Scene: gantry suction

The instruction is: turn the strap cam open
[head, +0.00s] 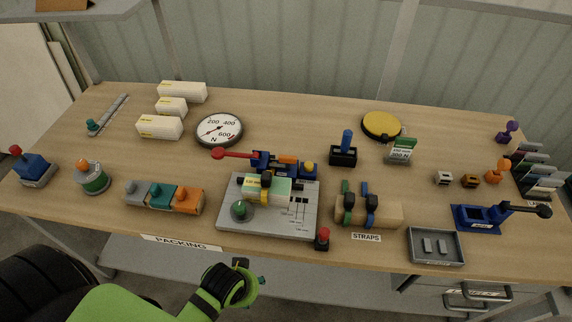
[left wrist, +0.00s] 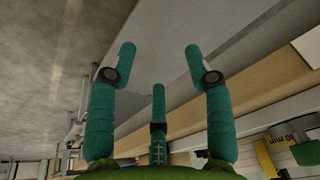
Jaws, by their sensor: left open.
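A yellow strap with a dark cam buckle (head: 267,182) runs over a white and green box (head: 280,191) on a grey plate (head: 240,219). Part of the yellow strap (left wrist: 265,155) shows at the lower right of the left wrist view. My left gripper (head: 254,284) is in front of the table's front edge, below the plate in the picture and apart from the strap. In the left wrist view its teal fingers (left wrist: 160,65) are spread and empty. Whether the cam is open or shut is too small to tell. My right gripper is not in view.
A green strap (head: 347,208) and a blue strap (head: 371,205) are on a wooden block above the STRAPS label. A red-topped button (head: 322,238) stands at the plate's front right corner. Left of the plate lies a three-coloured block (head: 162,196).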

